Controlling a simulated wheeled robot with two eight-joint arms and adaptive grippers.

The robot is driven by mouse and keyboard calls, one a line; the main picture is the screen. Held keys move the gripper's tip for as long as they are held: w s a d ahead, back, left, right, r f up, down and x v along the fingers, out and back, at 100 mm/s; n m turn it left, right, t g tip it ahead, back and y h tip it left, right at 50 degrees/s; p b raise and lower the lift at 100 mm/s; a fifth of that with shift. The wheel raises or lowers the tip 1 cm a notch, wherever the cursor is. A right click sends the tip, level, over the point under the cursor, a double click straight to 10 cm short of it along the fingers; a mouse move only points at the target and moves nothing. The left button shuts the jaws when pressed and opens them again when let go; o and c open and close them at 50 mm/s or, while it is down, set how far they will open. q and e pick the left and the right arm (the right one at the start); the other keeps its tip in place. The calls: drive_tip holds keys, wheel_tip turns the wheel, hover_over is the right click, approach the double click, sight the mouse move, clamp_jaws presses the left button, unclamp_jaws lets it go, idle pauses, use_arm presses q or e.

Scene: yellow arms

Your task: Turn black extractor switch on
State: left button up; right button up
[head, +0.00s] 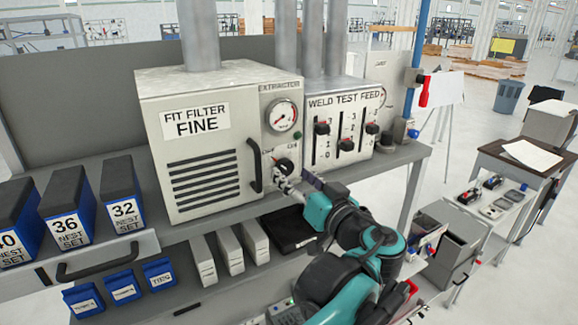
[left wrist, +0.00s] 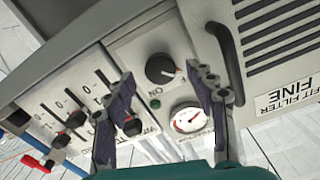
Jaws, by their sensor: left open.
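The black extractor switch (head: 284,165) is a round knob on the front of the grey extractor box (head: 146,130), below its round gauge (head: 282,115). In the left wrist view the knob (left wrist: 160,70) has a pale pointer mark toward the picture's right. The ON label (left wrist: 155,91) and a green dot lie below it there, and the mark points away from them. My left gripper (head: 293,180) is in front of the knob. Its dark fingers (left wrist: 160,82) are spread, one on each side of the knob in the picture. Contact cannot be told. My right gripper is not in view.
A black handle (head: 255,166) stands out just left of the knob. The weld test feed panel (head: 345,102) with several sliders is to the right. A black flat case (head: 288,232) and white boxes (head: 230,250) lie on the shelf below.

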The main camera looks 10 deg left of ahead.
sight(284, 167)
use_arm(q)
drive_tip(key=shift+x, duration=1.25)
drive_tip(key=c, duration=1.2)
drive_tip(key=shift+o, duration=0.2)
